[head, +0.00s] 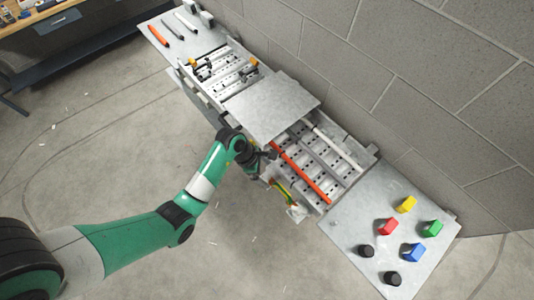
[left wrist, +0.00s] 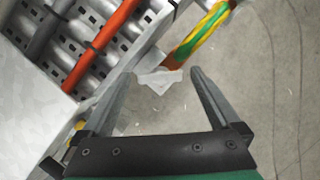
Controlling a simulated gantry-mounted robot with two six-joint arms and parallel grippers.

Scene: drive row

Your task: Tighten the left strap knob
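In the head view two small orange-yellow knobs with black parts sit on the open tray section at the upper left of the row. One is the left knob (head: 193,63), the other the right knob (head: 253,63). I cannot tell for sure that these are the strap knobs. My left gripper (head: 265,156) is beside the row's near edge, well away from both knobs. In the left wrist view the left gripper (left wrist: 163,73) is open, with nothing held between its fingers. A small yellow bit (left wrist: 76,127) shows by the left finger, mostly hidden. My right gripper is not in view.
A yellow-green cable (head: 281,189) hangs at the near edge, close to the left gripper. A grey plate (head: 270,103) covers the row's middle. An orange tube (head: 302,172) lies in the right tray. A panel (head: 350,222) carries coloured blocks. A block wall (head: 440,80) stands behind.

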